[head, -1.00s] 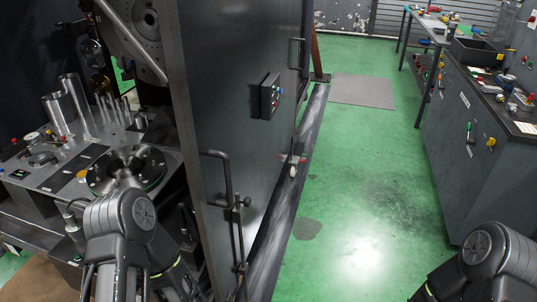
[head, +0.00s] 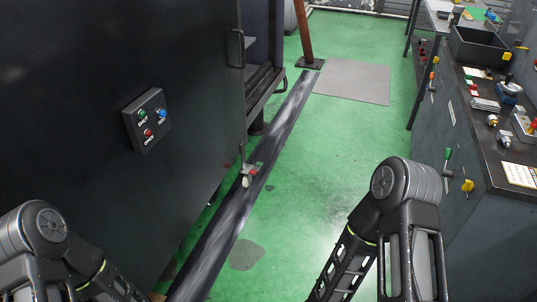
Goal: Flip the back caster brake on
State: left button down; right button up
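A small red and pale fitting (head: 249,173) with a thin upright rod sits at the dark floor rail (head: 226,217), near the lower edge of the big dark door panel (head: 70,130). It may be the back caster brake, but it is too small to tell its shape or setting. No wheel shows clearly. Both my arms show at the bottom, the left at the lower left and the right at the lower right. Both my grippers are out of view, below the picture, so what they hold is hidden.
A control box (head: 146,119) with coloured buttons is on the panel. A door handle (head: 238,48) is farther back. A grey mat (head: 353,82) lies on the green floor (head: 305,165), which is clear in the middle. A dark workbench (head: 480,120) with tools stands right.

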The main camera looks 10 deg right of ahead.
aim_at(257, 166)
jog(key=i+l, duration=0.1)
jog(key=l, duration=0.2)
jog(key=i+l, duration=0.1)
jog(key=l, duration=0.25)
jog(key=i+l, duration=0.15)
jog(key=l, duration=0.15)
jog(key=i+z, duration=0.25)
jog(key=i, duration=0.3)
jog(key=i+j+z, duration=0.25)
jog(key=i, duration=0.25)
jog(key=i+j+z, duration=0.25)
jog(key=i, duration=0.25)
jog(key=i+j+z, duration=0.3)
jog(key=i, duration=0.2)
